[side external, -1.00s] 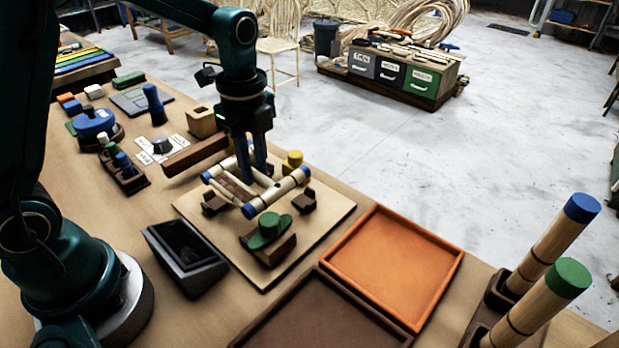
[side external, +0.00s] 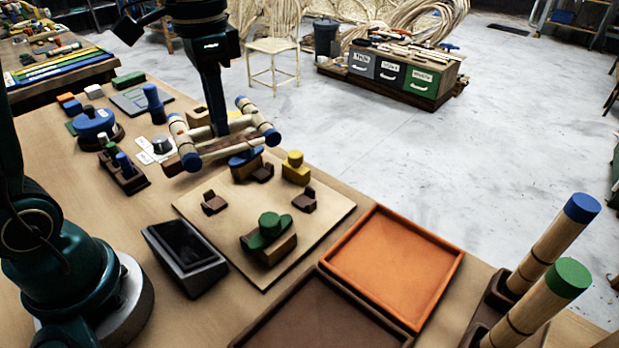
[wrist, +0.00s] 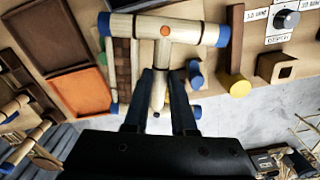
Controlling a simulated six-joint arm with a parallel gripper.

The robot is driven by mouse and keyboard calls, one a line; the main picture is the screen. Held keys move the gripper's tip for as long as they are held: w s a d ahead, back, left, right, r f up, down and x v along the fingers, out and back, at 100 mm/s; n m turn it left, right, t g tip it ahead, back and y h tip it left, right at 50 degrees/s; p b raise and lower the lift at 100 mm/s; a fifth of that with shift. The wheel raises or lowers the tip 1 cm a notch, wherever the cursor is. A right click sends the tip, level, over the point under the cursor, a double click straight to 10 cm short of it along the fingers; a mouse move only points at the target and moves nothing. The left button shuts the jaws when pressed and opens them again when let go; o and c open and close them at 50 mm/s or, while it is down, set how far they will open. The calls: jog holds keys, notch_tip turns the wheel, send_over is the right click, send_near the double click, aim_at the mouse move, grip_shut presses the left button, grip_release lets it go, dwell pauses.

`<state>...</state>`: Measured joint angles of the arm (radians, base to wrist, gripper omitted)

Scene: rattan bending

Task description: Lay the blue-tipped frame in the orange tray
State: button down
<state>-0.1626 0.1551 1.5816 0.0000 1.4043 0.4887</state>
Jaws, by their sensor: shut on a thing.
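The blue-tipped frame (side external: 184,147) is made of pale rattan poles with blue ends and a darker woven strip. It hangs in the air above the back left of the light board in the side view. My gripper (wrist: 160,95) is shut on one of its poles, and the frame fills the middle of the wrist view (wrist: 185,32). The fingertips are partly hidden behind the frame in the side view. The orange tray (side external: 440,283) lies empty at the right of the board, and also shows in the wrist view (wrist: 62,110).
The board (side external: 321,228) carries brown cradles, a green-knobbed block (side external: 270,232) and a yellow block (side external: 295,170). A brown tray (side external: 290,310) adjoins the orange one. Tall blue- and green-capped posts (side external: 548,300) stand at the right.

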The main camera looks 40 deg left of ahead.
aim_at(248, 127)
jog(key=n, duration=0.3)
jog(key=shift+s+n, duration=0.35)
jog(key=shift+n, duration=0.05)
jog(key=m, duration=0.2)
jog(key=w+m, duration=0.1)
jog(key=m, duration=0.5)
jog(key=shift+w+d+f, duration=0.1)
jog(key=shift+w+f, duration=0.3)
jog(key=m, duration=0.2)
jog(key=w+f+m, duration=0.1)
jog(key=m, duration=0.3)
jog(key=shift+w+d+f, duration=0.2)
jog(key=shift+d+f, duration=0.05)
jog(key=shift+d, duration=0.05)
jog(key=m, duration=0.1)
jog(key=f+m, duration=0.1)
jog(key=m, duration=0.1)
jog(key=shift+w+d+f+m, duration=0.35)
jog(key=shift+w+d+m, duration=0.05)
jog(key=shift+d+f, duration=0.25)
jog(key=shift+f, duration=0.15)
notch_tip(248, 127, down, 10)
jog(key=shift+r, duration=0.2)
